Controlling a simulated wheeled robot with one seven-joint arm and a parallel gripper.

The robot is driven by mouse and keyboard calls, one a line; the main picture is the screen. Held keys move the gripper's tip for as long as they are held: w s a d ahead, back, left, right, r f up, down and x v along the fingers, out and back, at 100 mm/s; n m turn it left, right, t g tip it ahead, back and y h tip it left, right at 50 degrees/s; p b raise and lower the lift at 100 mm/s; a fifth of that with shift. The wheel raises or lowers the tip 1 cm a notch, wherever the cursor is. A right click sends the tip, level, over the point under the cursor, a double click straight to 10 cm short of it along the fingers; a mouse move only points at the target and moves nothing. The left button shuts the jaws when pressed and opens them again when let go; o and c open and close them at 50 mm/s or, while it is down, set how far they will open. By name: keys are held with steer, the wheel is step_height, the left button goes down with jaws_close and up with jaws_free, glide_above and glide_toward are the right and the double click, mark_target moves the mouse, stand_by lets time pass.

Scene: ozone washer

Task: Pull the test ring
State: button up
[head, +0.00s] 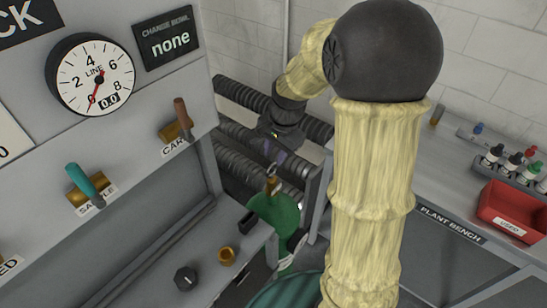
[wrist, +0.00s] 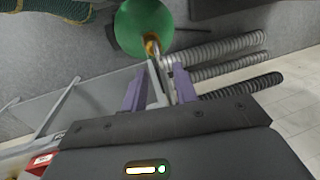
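A green tank (head: 276,211) stands low beyond the bench end, with a brass fitting (head: 272,186) on top. A small grey ring (head: 271,169) shows just above the fitting; I take it for the test ring. In the wrist view, the green tank (wrist: 142,27) and brass fitting (wrist: 152,44) lie ahead of my gripper (wrist: 159,73). Its two purple fingers are spread apart, with thin pale grey metal showing between them. I cannot tell whether the fingers touch the ring. In the head view, my gripper (head: 272,157) is just above the ring and fitting, partly dark and small.
A panel at left carries a line gauge (head: 92,76) reading 0.0, a teal-handled valve (head: 86,186) and a brown-handled valve (head: 180,121). Ribbed hoses (head: 245,97) run behind my gripper. The plant bench (head: 450,175) at right holds bottles and a red tray (head: 507,214).

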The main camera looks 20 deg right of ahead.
steer(key=shift+w+a+f, duration=0.15)
steer(key=shift+f, duration=0.75)
steer(key=shift+w+a+f, duration=0.1)
steer(key=shift+f, duration=0.8)
steer(key=shift+c, duration=0.2)
jaws_close()
step_height(320, 180, up, 2)
steer(key=shift+p, duration=0.8)
steer(key=shift+o, duration=0.2)
jaws_free()
